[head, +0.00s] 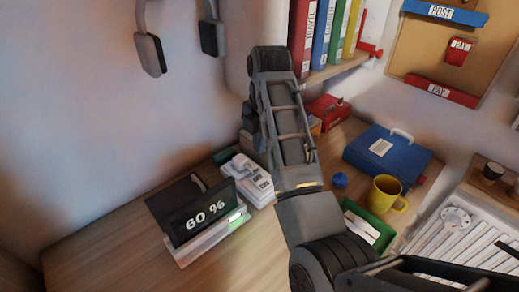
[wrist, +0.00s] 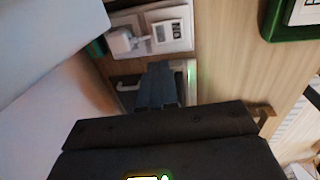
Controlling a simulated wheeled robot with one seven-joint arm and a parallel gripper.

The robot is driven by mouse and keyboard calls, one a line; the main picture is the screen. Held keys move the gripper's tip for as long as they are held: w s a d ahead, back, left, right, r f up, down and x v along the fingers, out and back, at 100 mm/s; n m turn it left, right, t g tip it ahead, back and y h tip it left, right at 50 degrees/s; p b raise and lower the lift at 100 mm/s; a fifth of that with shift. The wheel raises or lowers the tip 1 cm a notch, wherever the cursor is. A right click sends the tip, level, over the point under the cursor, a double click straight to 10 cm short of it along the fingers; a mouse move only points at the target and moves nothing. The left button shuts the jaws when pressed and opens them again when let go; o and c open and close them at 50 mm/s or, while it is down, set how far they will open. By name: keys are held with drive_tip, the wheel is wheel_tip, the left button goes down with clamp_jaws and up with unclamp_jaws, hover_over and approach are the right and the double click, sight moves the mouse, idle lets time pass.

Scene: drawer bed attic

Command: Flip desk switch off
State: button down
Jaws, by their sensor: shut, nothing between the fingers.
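In the head view, my arm mostly hides the gripper. A green light (head: 235,216) glows on the white base under the display; a green glow also shows right of my fingers.
A bookshelf (head: 343,66) overhangs the back of the desk. Headphones (head: 150,54) hang on the left wall. The desk's front left is clear.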

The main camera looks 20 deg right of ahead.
sight(256, 178)
drive_tip(key=f, duration=0.4)
drive_tip(key=w+f, duration=0.1)
drive_tip(key=f, duration=0.2)
drive_tip(key=f+p, duration=0.1)
drive_tip(key=f, duration=0.3)
drive_tip(key=shift+w+a+f, duration=0.15)
drive_tip(key=shift+a+f, duration=0.1)
drive_tip(key=shift+f, duration=0.05)
drive_tip(key=shift+f, duration=0.15)
drive_tip(key=shift+p, duration=0.45)
drive_tip(key=shift+s+d+r+p, duration=0.15)
drive_tip(key=shift+s+p, duration=0.2)
drive_tip(key=shift+p, duration=0.1)
drive_tip(key=shift+s+d+r+p, duration=0.15)
drive_tip(key=shift+s+p, duration=0.15)
drive_tip(key=shift+p, duration=0.15)
